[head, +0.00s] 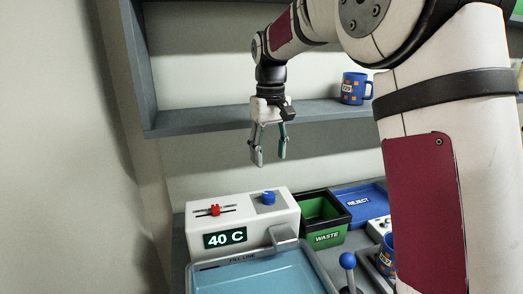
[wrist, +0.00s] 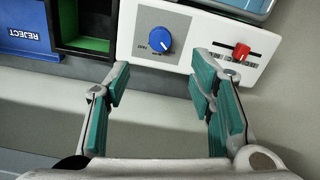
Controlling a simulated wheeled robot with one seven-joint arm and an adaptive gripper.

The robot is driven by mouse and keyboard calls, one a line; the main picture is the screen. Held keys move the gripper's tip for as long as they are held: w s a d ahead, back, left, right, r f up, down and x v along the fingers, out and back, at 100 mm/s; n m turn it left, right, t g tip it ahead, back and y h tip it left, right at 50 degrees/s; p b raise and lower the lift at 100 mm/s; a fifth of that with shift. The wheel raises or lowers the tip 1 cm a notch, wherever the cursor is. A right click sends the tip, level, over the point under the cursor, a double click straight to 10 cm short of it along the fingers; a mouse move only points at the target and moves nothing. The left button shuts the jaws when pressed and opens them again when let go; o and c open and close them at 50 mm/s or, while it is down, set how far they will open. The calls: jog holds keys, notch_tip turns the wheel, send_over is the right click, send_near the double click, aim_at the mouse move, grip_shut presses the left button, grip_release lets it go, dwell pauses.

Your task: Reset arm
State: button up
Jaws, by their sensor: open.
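My gripper (head: 268,158) hangs from my raised arm in the head view, fingers pointing down. It is open and empty, in front of the grey shelf and above the back of the white control box (head: 240,221). In the wrist view my gripper (wrist: 165,88) shows two teal-padded fingers spread apart with nothing between them. The blue knob (wrist: 160,40) and the red slider (wrist: 242,51) of the white box lie beyond the fingertips. In the head view the box's display reads 40 C.
A blue mug with orange squares (head: 354,88) stands on the shelf (head: 200,119). The green waste bin (head: 325,222), blue reject tray (head: 362,203), water basin (head: 262,275) and blue-knobbed lever (head: 348,262) are below. Another blue mug (head: 388,258) is partly hidden by my arm.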

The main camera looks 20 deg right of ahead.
jog(key=s+r+m+t, duration=0.1)
jog(key=s+r, duration=0.2)
jog(key=s, duration=0.6)
jog(key=s+r+t, duration=0.2)
jog(key=s+r, duration=0.1)
jog(key=s, duration=0.5)
jog(key=s+f+t, duration=0.1)
jog(key=s+f, duration=0.1)
jog(key=s, duration=0.5)
jog(key=s+f+m+t, duration=0.1)
jog(key=s+f, duration=0.2)
jog(key=s, duration=0.4)
jog(key=shift+f, duration=0.25)
jog(key=shift+d, duration=0.1)
